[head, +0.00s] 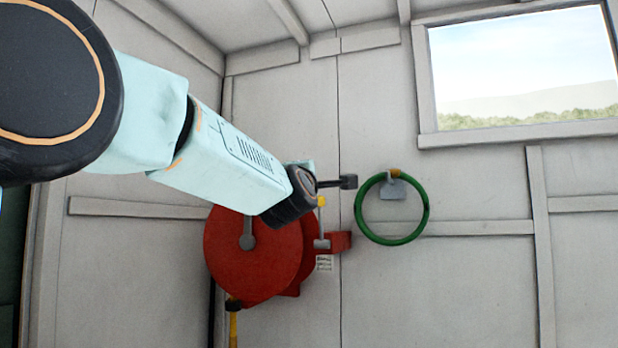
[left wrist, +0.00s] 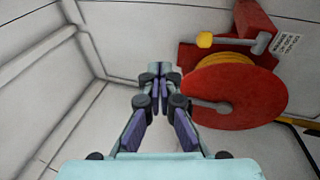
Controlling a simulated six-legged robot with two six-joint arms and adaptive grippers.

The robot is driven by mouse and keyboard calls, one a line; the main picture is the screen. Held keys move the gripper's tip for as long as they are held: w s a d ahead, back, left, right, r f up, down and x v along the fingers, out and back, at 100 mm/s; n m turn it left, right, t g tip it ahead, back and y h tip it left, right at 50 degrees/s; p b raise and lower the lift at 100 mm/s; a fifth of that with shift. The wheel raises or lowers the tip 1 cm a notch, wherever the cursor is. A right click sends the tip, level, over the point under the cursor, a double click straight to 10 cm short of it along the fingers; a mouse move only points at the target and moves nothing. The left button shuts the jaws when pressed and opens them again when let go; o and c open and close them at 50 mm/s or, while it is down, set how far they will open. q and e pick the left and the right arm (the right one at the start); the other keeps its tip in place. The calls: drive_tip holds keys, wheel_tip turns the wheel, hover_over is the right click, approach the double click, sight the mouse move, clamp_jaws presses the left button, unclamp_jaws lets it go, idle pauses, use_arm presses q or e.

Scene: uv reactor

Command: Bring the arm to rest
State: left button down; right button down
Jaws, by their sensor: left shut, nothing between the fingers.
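My left arm (head: 225,150) reaches in from the left in the head view, its dark wrist in front of the red reel. My left gripper (left wrist: 160,75) shows in the left wrist view, its fingers together and empty. In the left wrist view the gripper is left of the red reel (left wrist: 235,95), with no clear contact. My right gripper is in neither view.
The red reel (head: 250,265) is on the wall, with a yellow knob (head: 322,201) and red bracket (head: 341,242) beside it. A green ring (head: 392,240) hangs to the right on a grey hook (head: 392,190). A window (head: 525,65) is at upper right.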

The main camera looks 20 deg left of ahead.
use_arm(q)
drive_tip(key=shift+s, duration=0.1)
wheel_tip(320, 180, down, 31)
drive_tip(key=d+m+g+h+b, duration=0.2)
drive_tip(key=m+g+h+b, duration=0.15)
drive_tip(key=m, duration=0.95)
drive_tip(key=s+d+f+m+g+b, duration=0.1)
drive_tip(key=s+f+m+g, duration=0.2)
drive_tip(key=f, duration=1)
drive_tip(key=s+d+f+m+g+b, duration=0.1)
drive_tip(key=s+f+m+g, duration=0.3)
drive_tip(key=f, duration=0.9)
drive_tip(key=s+d+f+g+h+b, duration=0.15)
drive_tip(key=s+f+g+b, duration=0.25)
drive_tip(key=s+f, duration=1.55)
drive_tip(key=s+f+g+b, duration=0.2)
drive_tip(key=s+f+g, duration=0.1)
drive_tip(key=s+f, duration=0.5)
drive_tip(key=s+f+m+g+b, duration=0.1)
drive_tip(key=s+f+g+b, duration=0.1)
drive_tip(key=s+f, duration=0.6)
drive_tip(key=s+g, duration=0.1)
drive_tip(key=s, duration=0.5)
drive_tip(key=shift+s+d+f+h+b, duration=0.25)
drive_tip(key=shift+d+h+b, duration=0.05)
drive_tip(key=shift+d+b, duration=0.05)
